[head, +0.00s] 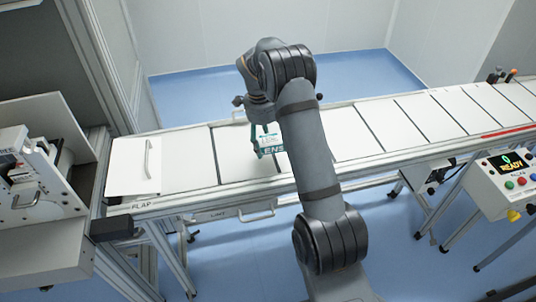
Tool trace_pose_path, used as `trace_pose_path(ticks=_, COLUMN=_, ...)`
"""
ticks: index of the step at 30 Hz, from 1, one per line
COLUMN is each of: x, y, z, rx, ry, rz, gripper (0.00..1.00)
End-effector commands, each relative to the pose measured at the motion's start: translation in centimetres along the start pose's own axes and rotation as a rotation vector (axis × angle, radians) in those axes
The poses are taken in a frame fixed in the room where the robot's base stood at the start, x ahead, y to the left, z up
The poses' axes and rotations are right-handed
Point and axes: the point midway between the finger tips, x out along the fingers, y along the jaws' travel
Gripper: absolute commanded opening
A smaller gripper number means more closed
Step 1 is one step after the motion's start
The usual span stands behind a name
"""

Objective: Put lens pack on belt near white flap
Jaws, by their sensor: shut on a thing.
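The lens pack (269,145) is a small white and green box with printed lettering on its front. My gripper (263,128) is shut on it from above and holds it over the white conveyor belt (232,142), near the middle of the picture. I cannot tell whether the pack touches the belt. The white flap (133,167) is a square panel with a handle at the left end of the belt, to the left of my gripper. The belt between the pack and the flap is bare. My arm hides part of the belt behind it.
A machine (35,185) with an open white housing stands at the left. A control box (505,180) with a READY display and coloured buttons is at the right. A metal rail (180,200) runs along the belt's front edge. The belt segments to the right are empty.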

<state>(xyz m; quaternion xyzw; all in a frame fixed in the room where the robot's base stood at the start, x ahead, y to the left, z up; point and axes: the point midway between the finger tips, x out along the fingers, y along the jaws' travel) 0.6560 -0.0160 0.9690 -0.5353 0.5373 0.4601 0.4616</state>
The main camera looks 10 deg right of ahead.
Motion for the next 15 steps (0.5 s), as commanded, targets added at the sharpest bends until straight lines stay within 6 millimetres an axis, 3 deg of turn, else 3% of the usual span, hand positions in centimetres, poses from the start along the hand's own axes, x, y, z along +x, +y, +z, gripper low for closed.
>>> trace_pose_path(ticks=7, x=1.1, y=0.8, z=1.9, rx=0.001, ry=0.001, rz=0.000, gripper=0.33)
trace_pose_path(ticks=15, x=4.5, y=0.8, z=2.4, rx=0.000, ry=0.000, rz=0.001, gripper=0.33)
